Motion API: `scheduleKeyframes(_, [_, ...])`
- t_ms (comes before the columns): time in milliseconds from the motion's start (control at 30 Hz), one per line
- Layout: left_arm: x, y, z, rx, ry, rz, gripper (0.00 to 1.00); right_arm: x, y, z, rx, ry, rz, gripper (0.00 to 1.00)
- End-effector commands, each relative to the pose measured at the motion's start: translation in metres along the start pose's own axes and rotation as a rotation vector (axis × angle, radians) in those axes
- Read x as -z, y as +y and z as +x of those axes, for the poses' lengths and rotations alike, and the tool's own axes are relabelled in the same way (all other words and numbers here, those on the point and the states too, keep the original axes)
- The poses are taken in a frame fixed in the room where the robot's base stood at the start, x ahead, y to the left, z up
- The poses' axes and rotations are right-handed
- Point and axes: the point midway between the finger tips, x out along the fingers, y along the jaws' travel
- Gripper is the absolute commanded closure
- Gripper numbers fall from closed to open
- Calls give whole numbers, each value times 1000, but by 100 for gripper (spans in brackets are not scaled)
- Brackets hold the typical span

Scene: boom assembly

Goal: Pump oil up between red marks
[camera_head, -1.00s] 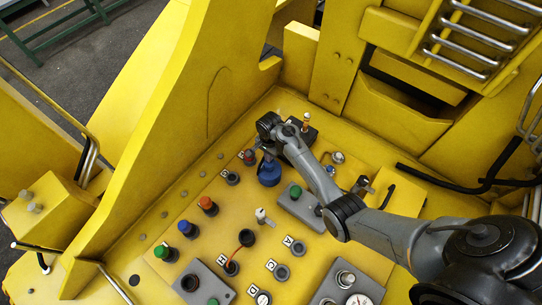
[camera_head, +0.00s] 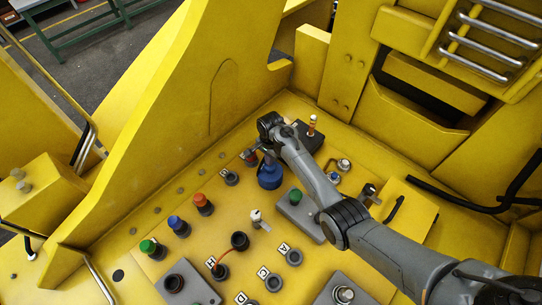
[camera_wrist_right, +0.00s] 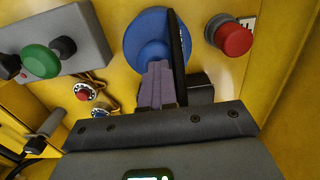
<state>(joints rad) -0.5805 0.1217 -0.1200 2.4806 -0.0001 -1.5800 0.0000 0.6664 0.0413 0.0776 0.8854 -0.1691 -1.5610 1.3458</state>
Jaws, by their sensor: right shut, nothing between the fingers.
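A small upright tube (camera_head: 312,124) with a pale top and an orange-brown part stands on a black block (camera_head: 308,138) towards the back of the yellow panel. It looks like the oil glass; its red marks are too small to make out. A blue round part (camera_head: 269,176) stands in front of the block, and it also shows in the right wrist view (camera_wrist_right: 146,28). My right gripper (camera_wrist_right: 158,72) is shut and empty, its fingers over the blue part beside a thin black upright piece (camera_wrist_right: 179,45). I cannot tell whether they touch. My left gripper is not in view.
A red button (camera_wrist_right: 237,40) sits right of the blue part in the wrist view. A grey box with a green knob (camera_head: 295,196) stands near my forearm. Orange (camera_head: 203,203), blue (camera_head: 178,225) and green (camera_head: 148,246) buttons line the left. A high yellow wall (camera_head: 190,110) bounds the panel.

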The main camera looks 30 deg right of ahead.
Motion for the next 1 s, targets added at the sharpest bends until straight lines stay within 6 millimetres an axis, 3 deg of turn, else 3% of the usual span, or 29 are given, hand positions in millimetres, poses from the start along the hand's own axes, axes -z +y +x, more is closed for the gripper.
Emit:
scheduleKeyframes(33, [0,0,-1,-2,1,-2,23,2,6,6,-11,-2,6,100])
scheduleKeyframes(167, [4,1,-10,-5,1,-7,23,2,6,-3,-11,-2,6,100])
scheduleKeyframes(467, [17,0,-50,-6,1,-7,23,0,2,-45,-4,-1,3,100])
scheduleKeyframes(533, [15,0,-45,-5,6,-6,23,1,0,-50,2,1,3,100])
scheduleKeyframes(800, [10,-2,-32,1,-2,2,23,1,-1,-104,3,1,1,100])
scheduleKeyframes(1000, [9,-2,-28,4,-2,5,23,0,-1,-129,1,0,0,100])
